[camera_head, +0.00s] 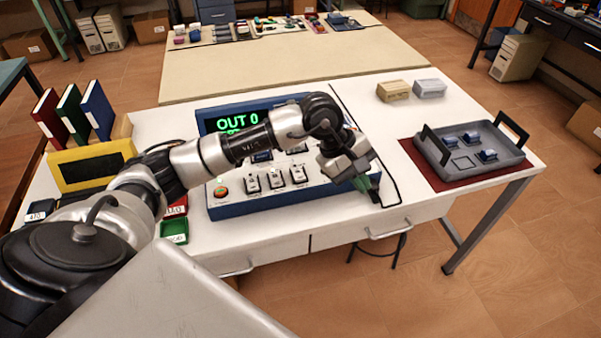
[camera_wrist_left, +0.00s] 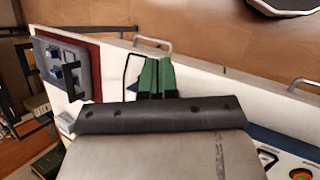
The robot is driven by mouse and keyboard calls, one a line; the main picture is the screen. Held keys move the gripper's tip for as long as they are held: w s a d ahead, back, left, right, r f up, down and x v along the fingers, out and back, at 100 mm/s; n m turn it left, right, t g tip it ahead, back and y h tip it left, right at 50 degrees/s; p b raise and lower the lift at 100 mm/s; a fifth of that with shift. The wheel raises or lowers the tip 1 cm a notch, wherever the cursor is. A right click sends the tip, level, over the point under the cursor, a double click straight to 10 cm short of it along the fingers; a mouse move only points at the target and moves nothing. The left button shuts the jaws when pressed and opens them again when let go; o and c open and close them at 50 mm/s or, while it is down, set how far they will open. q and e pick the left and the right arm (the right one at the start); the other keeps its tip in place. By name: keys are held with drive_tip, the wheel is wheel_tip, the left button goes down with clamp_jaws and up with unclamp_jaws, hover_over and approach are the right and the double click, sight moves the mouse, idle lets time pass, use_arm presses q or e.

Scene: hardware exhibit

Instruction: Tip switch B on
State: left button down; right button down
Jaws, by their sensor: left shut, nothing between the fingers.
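The blue and white control box (camera_head: 237,208) stands on the white table. Its screen (camera_head: 238,121) shows OUT 0 in green. A front row of small white switches (camera_head: 275,179) is on its face, with a red-orange button (camera_head: 221,191) at the left end. The letters by the switches are too small to read, so I cannot tell which is B. My left gripper (camera_head: 371,191) is shut and empty at the box's right front corner, its green fingers pointing down. They also show in the left wrist view (camera_wrist_left: 157,76). My left arm hides part of the box. My right gripper is out of view.
A grey tray (camera_head: 433,158) with blue parts lies on a red mat at the right. Two small boxes (camera_head: 393,91) are behind. A black cable runs right of the control box.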

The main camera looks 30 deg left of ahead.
sight(300, 178)
use_arm(q)
drive_tip(key=a+r+m+y, duration=0.1)
drive_tip(key=a+r+y, duration=0.1)
drive_tip(key=a+y, duration=0.2)
drive_tip(key=w+a+r+m+y, duration=0.1)
drive_tip(key=a+y, duration=0.3)
drive_tip(key=a, duration=0.6)
drive_tip(key=shift+w+a+r+y, duration=0.25)
drive_tip(key=shift+a+r+y, duration=0.1)
drive_tip(key=shift+r, duration=0.25)
drive_tip(key=x, duration=0.4)
drive_tip(key=p+x, duration=0.1)
drive_tip(key=x, duration=0.3)
drive_tip(key=d+p+x, duration=0.1)
drive_tip(key=x, duration=0.4)
drive_tip(key=shift+s+d+f, duration=0.1)
drive_tip(key=shift+s+d, duration=0.05)
drive_tip(key=shift+s, duration=0.05)
drive_tip(key=shift+f, duration=0.45)
